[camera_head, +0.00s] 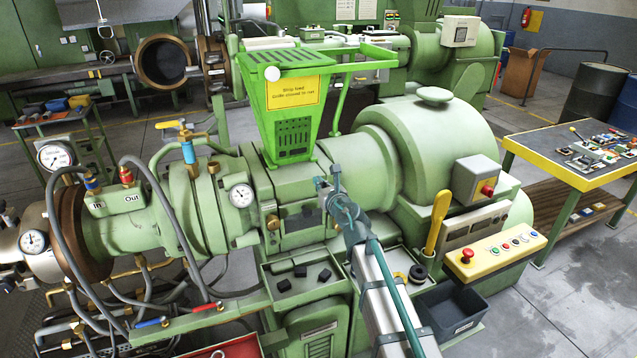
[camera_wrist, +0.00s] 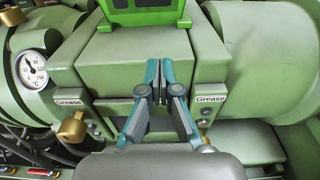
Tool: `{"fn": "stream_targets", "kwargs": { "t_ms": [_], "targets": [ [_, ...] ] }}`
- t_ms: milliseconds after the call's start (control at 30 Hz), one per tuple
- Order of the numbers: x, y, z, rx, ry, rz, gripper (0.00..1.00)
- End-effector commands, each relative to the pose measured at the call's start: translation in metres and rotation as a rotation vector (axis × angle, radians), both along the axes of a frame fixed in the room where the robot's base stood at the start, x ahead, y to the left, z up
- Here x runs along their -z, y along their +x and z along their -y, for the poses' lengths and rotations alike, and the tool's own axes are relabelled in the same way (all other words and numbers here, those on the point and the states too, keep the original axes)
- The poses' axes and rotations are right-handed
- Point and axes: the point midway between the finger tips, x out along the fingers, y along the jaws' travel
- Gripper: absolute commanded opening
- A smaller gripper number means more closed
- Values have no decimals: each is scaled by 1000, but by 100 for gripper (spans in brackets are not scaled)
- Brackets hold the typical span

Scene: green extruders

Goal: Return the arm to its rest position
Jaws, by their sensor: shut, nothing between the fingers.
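My gripper (camera_head: 322,184) is at the end of my arm, in front of the green extruder (camera_head: 265,205), a little right of its pressure gauge. In the wrist view my gripper (camera_wrist: 158,66) is shut with its teal-edged fingertips together and nothing between them. Its tips point at the plain green block (camera_wrist: 125,65) below the feed hopper (camera_wrist: 140,10). I cannot tell whether the tips touch the block. My arm reaches up from the bottom middle of the head view.
A tray with small black blocks (camera_head: 300,278) is left of my arm. A yellow lever (camera_head: 437,222), a yellow control panel (camera_head: 494,255) and a dark bin (camera_head: 452,308) are on the right. A yellow-edged table (camera_head: 560,165) stands further right. Free floor (camera_head: 590,290) shows at the lower right.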

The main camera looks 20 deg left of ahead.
Motion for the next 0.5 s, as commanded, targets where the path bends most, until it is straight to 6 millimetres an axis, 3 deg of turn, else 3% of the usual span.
{"fn": "stream_targets", "kwargs": {
  "t_ms": [167, 267, 367, 500],
  "targets": [
    [-4, 1, 13, 32, 48, -18, 0],
    [-1, 7, 39, 108, 175, -65, 0],
    [9, 16, 85, 240, 383, -142, 0],
    [41, 24, 172, 494, 751, -276, 0]
  ]
}}
